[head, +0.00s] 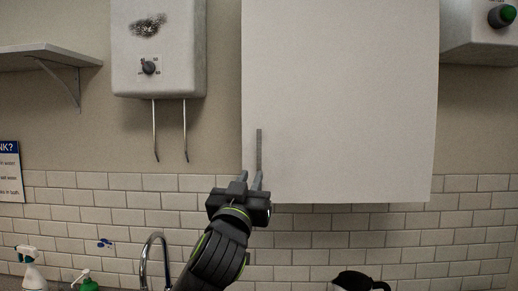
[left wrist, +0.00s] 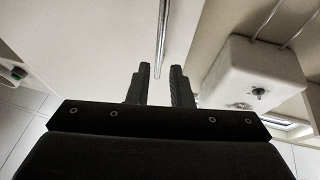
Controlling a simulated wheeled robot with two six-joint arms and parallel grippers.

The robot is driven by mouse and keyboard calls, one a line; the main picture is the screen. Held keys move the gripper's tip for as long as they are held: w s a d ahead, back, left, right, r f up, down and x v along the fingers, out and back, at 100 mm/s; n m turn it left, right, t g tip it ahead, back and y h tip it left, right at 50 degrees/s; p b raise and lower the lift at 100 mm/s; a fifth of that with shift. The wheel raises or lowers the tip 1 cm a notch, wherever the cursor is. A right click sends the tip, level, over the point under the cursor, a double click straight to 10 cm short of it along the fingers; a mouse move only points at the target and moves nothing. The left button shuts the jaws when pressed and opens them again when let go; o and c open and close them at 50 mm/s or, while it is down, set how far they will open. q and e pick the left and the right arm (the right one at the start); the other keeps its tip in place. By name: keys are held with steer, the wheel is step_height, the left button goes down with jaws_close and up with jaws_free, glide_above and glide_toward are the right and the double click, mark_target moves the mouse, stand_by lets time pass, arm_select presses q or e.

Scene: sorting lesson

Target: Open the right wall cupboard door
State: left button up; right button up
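The white wall cupboard door (head: 345,95) is shut, at the upper middle of the head view. Its grey upright bar handle (head: 259,150) is near the door's lower left edge. My left gripper (head: 251,177) points up at the lower end of this handle. In the left wrist view the two fingers (left wrist: 160,72) are open, and the handle (left wrist: 163,40) runs down to between their tips with a gap on each side. I cannot tell how deep the handle sits between them. My right gripper is not in view.
A white water heater (head: 158,50) with two pipes hangs left of the cupboard. A shelf (head: 45,52) is at the far left, another white unit (head: 480,35) at the far right. Below are a tap (head: 155,255), bottles (head: 32,270) and a dark kettle (head: 357,281).

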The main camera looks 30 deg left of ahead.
mark_target(258, 160)
arm_select(q)
steer(key=p+x, duration=0.3)
steer(key=x, duration=0.4)
steer(key=shift+w+a+r, duration=0.1)
steer(key=shift+w+r, duration=0.05)
steer(key=shift+r, duration=0.1)
steer(key=shift+w+a+r+p, duration=0.2)
steer(key=shift+w+p, duration=0.2)
steer(key=shift+w, duration=0.3)
jaws_close()
